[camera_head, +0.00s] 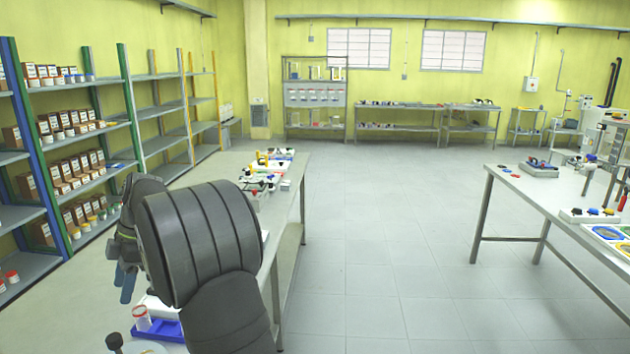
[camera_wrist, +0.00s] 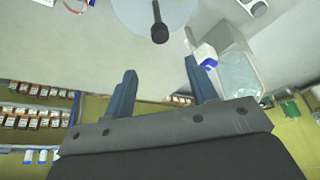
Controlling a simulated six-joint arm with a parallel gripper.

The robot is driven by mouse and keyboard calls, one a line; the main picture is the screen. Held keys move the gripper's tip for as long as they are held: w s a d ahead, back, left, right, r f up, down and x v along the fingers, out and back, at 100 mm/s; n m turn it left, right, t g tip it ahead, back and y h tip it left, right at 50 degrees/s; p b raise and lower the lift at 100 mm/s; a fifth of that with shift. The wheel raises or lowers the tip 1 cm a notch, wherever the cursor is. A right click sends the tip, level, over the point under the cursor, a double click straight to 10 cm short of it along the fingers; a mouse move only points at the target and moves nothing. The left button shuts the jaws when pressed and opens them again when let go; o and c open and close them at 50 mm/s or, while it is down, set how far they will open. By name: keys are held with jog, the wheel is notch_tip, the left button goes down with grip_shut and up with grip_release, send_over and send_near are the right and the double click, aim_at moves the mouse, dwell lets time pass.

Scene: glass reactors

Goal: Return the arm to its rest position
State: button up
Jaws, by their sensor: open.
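My gripper (camera_head: 127,284) shows at the left in the head view, partly hidden behind my own dark arm links, above the left workbench. Its blue fingers point down. In the wrist view my gripper (camera_wrist: 160,78) has its two blue fingers spread wide apart, with nothing between them. My arm is bent over the near end of the left workbench (camera_head: 289,235). No object is held.
A blue tray (camera_head: 172,330) and a clear cup (camera_head: 142,317) are near the gripper. A black-knobbed rod (camera_wrist: 158,30) stands beyond the fingers. Shelves with boxes (camera_head: 75,166) line the left wall. Small items crowd the bench's far end. The floor (camera_head: 385,240) is clear.

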send_near(114, 337)
jog(key=x, duration=0.9)
jog(key=m+t, duration=0.1)
jog(key=m, duration=0.1)
jog(key=m+y, duration=0.1)
jog(key=m, duration=0.2)
jog(key=shift+s+t, duration=0.1)
jog(key=shift+t, duration=0.3)
jog(key=shift+s+m+t, duration=0.1)
jog(key=shift+m+t, duration=0.7)
jog(key=shift+m, duration=1.4)
jog(key=shift+n, duration=0.3)
jog(key=n+g, duration=0.1)
jog(key=n, duration=0.3)
jog(key=shift+g, duration=0.4)
jog(key=n, duration=0.2)
jog(key=n+g, duration=0.1)
jog(key=shift+w+n+h, duration=0.2)
jog(key=shift+n+h, duration=0.2)
jog(key=shift+w+r+n, duration=0.1)
jog(key=shift+r+n, duration=0.05)
jog(key=shift+n, duration=0.35)
